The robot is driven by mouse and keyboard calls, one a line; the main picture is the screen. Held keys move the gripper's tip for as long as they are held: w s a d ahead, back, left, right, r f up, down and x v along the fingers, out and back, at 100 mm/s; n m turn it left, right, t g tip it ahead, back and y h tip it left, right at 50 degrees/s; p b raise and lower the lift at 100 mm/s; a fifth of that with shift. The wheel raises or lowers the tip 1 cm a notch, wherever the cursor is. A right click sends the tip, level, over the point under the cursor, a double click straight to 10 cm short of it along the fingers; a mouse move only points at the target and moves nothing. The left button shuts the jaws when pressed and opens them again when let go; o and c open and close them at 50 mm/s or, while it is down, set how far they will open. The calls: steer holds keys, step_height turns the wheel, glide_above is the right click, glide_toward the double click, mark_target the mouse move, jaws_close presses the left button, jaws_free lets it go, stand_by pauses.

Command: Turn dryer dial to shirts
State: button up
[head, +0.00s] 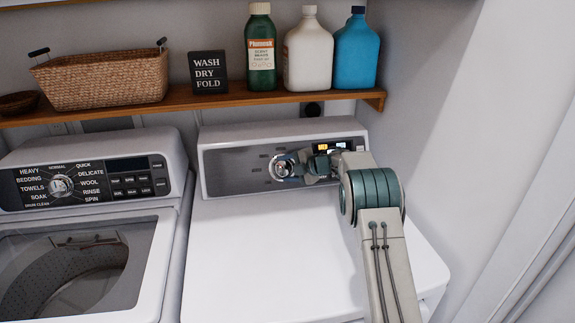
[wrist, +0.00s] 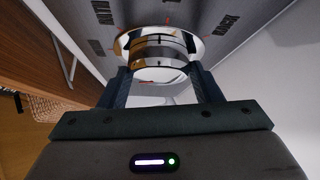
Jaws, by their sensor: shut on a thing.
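The dryer (head: 300,235) is the white machine on the right in the head view. Its dial (head: 280,168) sits on the grey control panel (head: 232,170). In the wrist view the dial (wrist: 160,55) is a shiny chrome knob on a round base. My gripper (head: 290,166) reaches the dial from the right. In the wrist view its two fingers (wrist: 162,82) stand on either side of the knob, shut on it. The panel labels are partly hidden or too blurred to read, so the dial's setting cannot be told.
The washer (head: 160,250) with its own labelled dial (head: 61,184) stands to the left. A wooden shelf (head: 180,103) above holds a basket (head: 103,80), a sign (head: 208,72) and bottles (head: 308,52). A wall (head: 430,130) is close on the right. The dryer top is clear.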

stand_by(0.4)
steer(key=o, duration=1)
steer(key=shift+c, duration=0.2)
steer(key=shift+d, duration=0.1)
steer(key=b+v, duration=0.2)
steer(key=v, duration=1.1)
steer(key=shift+d+r+b, duration=0.2)
steer(key=shift+r+b, duration=0.1)
steer(key=shift+s, duration=0.15)
